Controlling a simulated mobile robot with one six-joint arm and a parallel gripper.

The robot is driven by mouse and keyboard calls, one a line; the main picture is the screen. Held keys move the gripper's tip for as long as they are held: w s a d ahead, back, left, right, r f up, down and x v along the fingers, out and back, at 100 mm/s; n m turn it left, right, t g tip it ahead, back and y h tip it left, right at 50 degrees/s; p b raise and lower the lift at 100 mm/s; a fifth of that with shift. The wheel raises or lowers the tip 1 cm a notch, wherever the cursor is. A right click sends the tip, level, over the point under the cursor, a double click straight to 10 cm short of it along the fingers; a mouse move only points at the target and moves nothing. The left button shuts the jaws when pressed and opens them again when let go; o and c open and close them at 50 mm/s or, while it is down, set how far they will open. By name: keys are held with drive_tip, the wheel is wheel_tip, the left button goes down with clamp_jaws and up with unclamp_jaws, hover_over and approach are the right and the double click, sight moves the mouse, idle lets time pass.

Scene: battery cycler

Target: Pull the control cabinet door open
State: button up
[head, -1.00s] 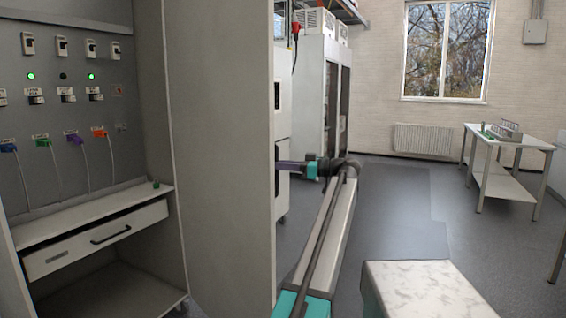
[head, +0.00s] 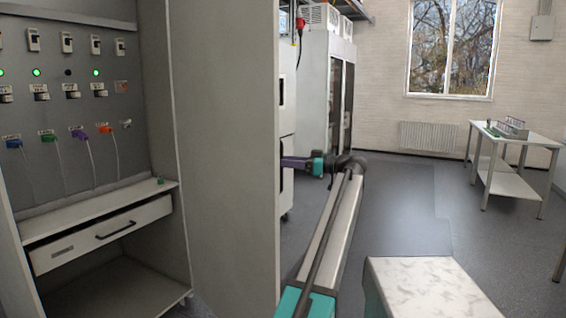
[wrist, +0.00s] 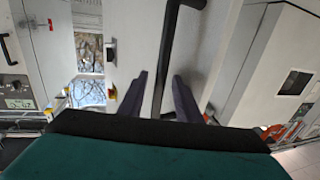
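The control cabinet (head: 115,215) stands at the left of the head view with its front uncovered. A tall grey panel (head: 225,150) projects from its right side and looks like the control cabinet door swung outward, seen on its inner face. My gripper (head: 288,163) is at the panel's far edge, its tips partly hidden behind it. In the wrist view, a long black bar handle (wrist: 172,50) runs upright between the two dark purple fingers of my gripper (wrist: 160,90). The fingers stand apart, with gaps visible either side of the bar.
Inside the cabinet are lit indicators, coloured plugs (head: 78,134) with cables and a drawer (head: 100,234). Tall cabinets (head: 316,90) stand behind my arm. A table (head: 513,140) stands at the far right. The floor (head: 405,200) between is clear.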

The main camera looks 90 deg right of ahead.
drive_tip(key=p+v, duration=0.7)
drive_tip(key=v, duration=0.6)
drive_tip(key=shift+s, duration=0.3)
drive_tip(key=shift+a, duration=0.1)
drive_tip(key=shift+c, duration=0.3)
